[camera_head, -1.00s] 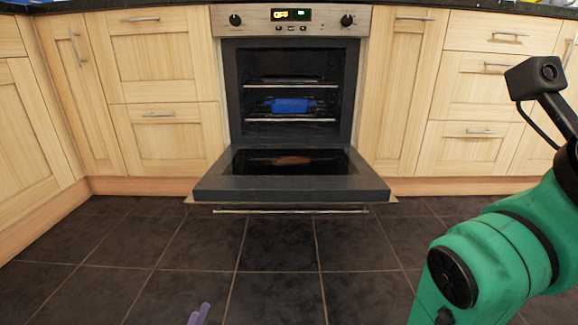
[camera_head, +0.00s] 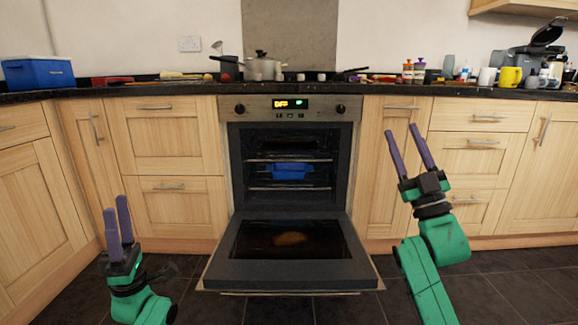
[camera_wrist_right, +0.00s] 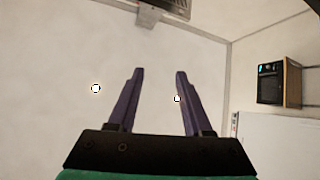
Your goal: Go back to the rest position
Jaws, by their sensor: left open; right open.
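My left gripper (camera_head: 118,219) is at the lower left of the head view, its purple fingers pointing up, open and empty. My right gripper (camera_head: 405,143) is raised at the right, in front of the cabinets, fingers up, open and empty. In the right wrist view the right gripper (camera_wrist_right: 157,85) shows its two fingers apart with nothing between them. The oven (camera_head: 290,108) stands between the two arms with its door (camera_head: 290,272) folded down. A blue dish (camera_head: 289,171) sits on a rack inside. A brownish patch (camera_head: 290,239) shows on the door; I cannot tell what it is.
The dark worktop (camera_head: 180,91) runs along the back. It carries a blue box (camera_head: 38,73), a pot (camera_head: 262,68), a yellow mug (camera_head: 509,77) and a coffee machine (camera_head: 535,62). The open door juts out over the tiled floor (camera_head: 510,296).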

